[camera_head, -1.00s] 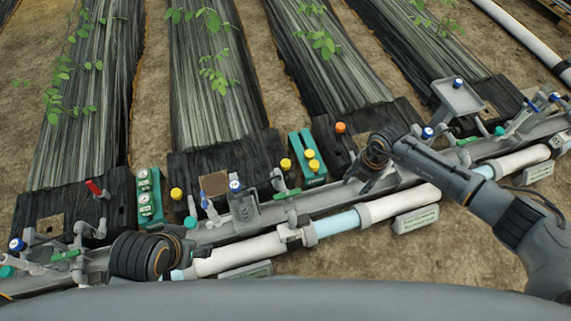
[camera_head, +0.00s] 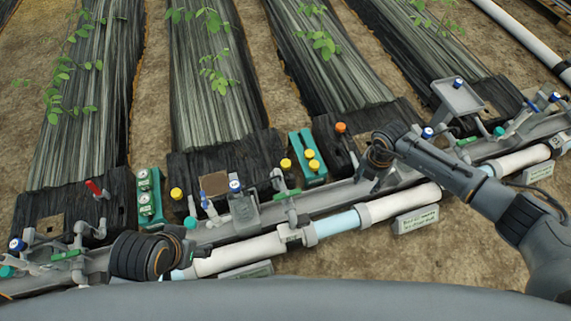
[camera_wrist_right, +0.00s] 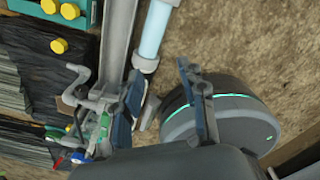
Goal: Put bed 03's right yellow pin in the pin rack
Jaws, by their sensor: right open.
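A yellow-capped pin (camera_head: 286,163) stands at the right corner of the black sheet of the middle bed. It also shows in the right wrist view (camera_wrist_right: 58,45). A similar yellow pin (camera_head: 176,193) stands at that sheet's left corner. A green rack (camera_head: 295,145) just right of the right-corner pin holds two yellow-capped pins (camera_head: 308,153). The rack is partly cut off in the wrist view (camera_wrist_right: 95,15). My right gripper (camera_wrist_right: 160,72) is open and empty, to the right of the rack and pins in the head view.
A grey pipe with white and blue sections (camera_head: 335,225) runs along the front, with valves and risers above it. A green holder with white gauges (camera_head: 150,197) stands to the left. An orange knob (camera_head: 340,127) and a red handle (camera_head: 94,187) rise from neighbouring sheets.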

